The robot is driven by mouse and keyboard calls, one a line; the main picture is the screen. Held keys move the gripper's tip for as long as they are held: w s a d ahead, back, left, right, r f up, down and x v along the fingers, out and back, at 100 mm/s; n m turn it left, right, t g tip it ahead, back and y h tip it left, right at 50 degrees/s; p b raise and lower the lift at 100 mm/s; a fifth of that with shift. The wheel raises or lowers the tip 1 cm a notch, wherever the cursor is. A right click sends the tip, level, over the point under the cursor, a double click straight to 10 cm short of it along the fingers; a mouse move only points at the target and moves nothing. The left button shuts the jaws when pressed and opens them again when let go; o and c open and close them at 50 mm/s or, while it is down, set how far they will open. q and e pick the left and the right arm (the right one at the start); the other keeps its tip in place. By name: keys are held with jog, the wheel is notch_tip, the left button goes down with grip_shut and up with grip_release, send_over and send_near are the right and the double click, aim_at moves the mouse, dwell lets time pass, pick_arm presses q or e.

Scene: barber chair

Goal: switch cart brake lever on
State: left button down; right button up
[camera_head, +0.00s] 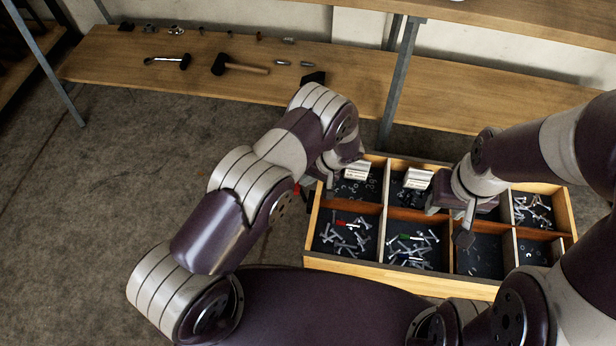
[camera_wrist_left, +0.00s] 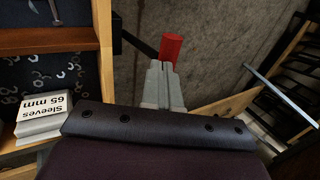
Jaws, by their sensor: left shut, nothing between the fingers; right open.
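The red brake lever (camera_wrist_left: 171,47) shows in the left wrist view, just beyond my left gripper's fingertips. A dark bar runs beside it toward the wooden box. In the head view only a small red piece of the lever (camera_head: 297,190) shows at the box's left side, partly behind my left arm. My left gripper (camera_wrist_left: 160,68) is shut with nothing in it, its tips close to the lever's near end; I cannot tell if they touch. It is near the box's back left corner in the head view (camera_head: 318,182). My right gripper (camera_head: 450,222) is open and empty above the box.
The wooden divided box (camera_head: 400,280) holds several screws, bolts and rings, with white labels such as the Sleeves label (camera_wrist_left: 43,117). A low wooden shelf (camera_head: 330,60) with a hammer (camera_head: 240,67) and other tools stands behind. The floor (camera_head: 80,220) at left is clear.

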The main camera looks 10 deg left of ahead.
pick_arm(q)
jog(key=shift+a+h+p, duration=0.3)
jog(key=shift+a+h, duration=0.1)
jog(key=shift+a, duration=0.1)
jog(key=shift+a+r, duration=0.1)
jog(key=shift+a+h+p, duration=0.55)
jog(key=shift+a+h, duration=0.05)
jog(key=shift+a, duration=0.2)
jog(key=a+f+h+b, duration=0.1)
jog(key=a+f+b, duration=0.4)
jog(key=a, duration=0.5)
jog(key=shift+b+x, duration=0.4)
jog(key=shift+x, duration=0.9)
